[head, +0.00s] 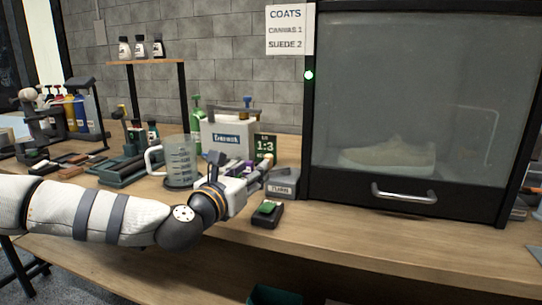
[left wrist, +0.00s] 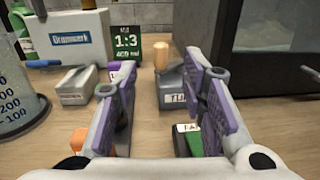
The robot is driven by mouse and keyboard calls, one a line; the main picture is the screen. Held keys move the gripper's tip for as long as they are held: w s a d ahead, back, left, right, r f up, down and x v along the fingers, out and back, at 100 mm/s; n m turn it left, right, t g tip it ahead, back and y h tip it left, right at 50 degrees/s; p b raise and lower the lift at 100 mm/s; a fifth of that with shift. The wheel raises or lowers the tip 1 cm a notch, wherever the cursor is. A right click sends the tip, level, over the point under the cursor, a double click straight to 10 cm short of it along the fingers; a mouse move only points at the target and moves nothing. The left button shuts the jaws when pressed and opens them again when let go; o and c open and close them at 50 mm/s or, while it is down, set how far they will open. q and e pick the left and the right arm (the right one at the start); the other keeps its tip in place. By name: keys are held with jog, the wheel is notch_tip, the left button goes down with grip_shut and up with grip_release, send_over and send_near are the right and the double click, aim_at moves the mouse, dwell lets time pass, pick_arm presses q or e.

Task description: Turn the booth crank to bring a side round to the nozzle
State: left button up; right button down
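The booth (head: 425,185) stands at the right with its clouded front window down, and a pale sneaker (head: 388,157) shows dimly inside. A grey block marked TURN (head: 283,187) sits at the booth's left front corner; it also shows in the left wrist view (left wrist: 172,97). A tan crank knob (left wrist: 161,56) stands up by that block. My left gripper (head: 262,177) is open just left of the block. In the left wrist view its fingers (left wrist: 161,85) are spread, with the knob ahead between them, not gripped. My right gripper is out of view.
A dark pad with a green top (head: 267,209) lies at the bench front below my gripper. A measuring jug (head: 180,160), a white box (head: 228,138) and a 1:3 card (head: 265,147) stand left and behind. A COATS sign (head: 289,30) hangs by the booth.

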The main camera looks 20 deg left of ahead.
aim_at(267, 157)
pick_arm(q)
jog(key=w, duration=0.6)
jog(key=w+d, duration=0.1)
jog(key=w, duration=0.2)
jog(key=shift+w, duration=0.4)
grip_shut()
